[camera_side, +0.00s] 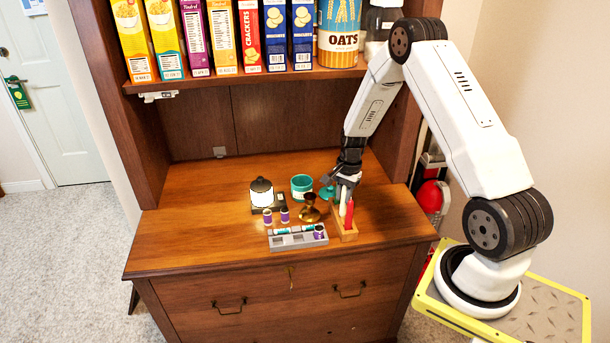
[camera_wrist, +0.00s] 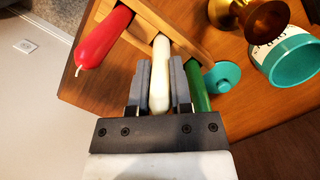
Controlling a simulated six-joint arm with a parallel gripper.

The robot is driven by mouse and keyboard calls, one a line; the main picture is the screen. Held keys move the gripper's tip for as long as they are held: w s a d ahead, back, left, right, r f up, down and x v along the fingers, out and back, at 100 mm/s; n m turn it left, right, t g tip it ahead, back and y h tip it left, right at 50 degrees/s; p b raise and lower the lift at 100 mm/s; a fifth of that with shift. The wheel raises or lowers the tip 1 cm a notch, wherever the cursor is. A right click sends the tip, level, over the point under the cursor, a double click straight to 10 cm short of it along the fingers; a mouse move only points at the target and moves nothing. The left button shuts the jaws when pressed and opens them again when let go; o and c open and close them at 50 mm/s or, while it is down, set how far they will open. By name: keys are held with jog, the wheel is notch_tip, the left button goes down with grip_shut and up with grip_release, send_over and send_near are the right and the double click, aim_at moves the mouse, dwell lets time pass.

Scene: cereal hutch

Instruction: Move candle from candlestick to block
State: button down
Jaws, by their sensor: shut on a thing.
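The white candle (camera_side: 343,207) is held upright between my gripper's fingers over the wooden block (camera_side: 345,236). In the wrist view the white candle (camera_wrist: 160,80) lies between the two fingers, with its lower end at the block's (camera_wrist: 179,38) middle position. I cannot tell how deep it sits. A red candle (camera_wrist: 102,40) and a green candle (camera_wrist: 198,88) stand in the block on either side. My gripper (camera_side: 345,190) is shut on the white candle; it also shows in the wrist view (camera_wrist: 161,65). The brass candlestick (camera_side: 310,210) stands left of the block and holds no candle.
A teal cup (camera_side: 302,185) stands behind the candlestick, with a teal lid-like piece (camera_side: 327,192) near my gripper. A lantern (camera_side: 262,193), purple spools (camera_side: 284,215) and a grey compartment tray (camera_side: 298,241) are to the left. Cereal boxes line the shelf above. The far left top is clear.

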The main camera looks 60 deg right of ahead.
jog(key=shift+f, duration=0.4)
jog(key=shift+c, duration=0.7)
grip_release()
jog(key=shift+r, duration=0.15)
jog(key=shift+d+r, duration=0.2)
jog(key=shift+r, duration=1)
jog(key=shift+d+r, duration=0.15)
jog(key=shift+r, duration=1)
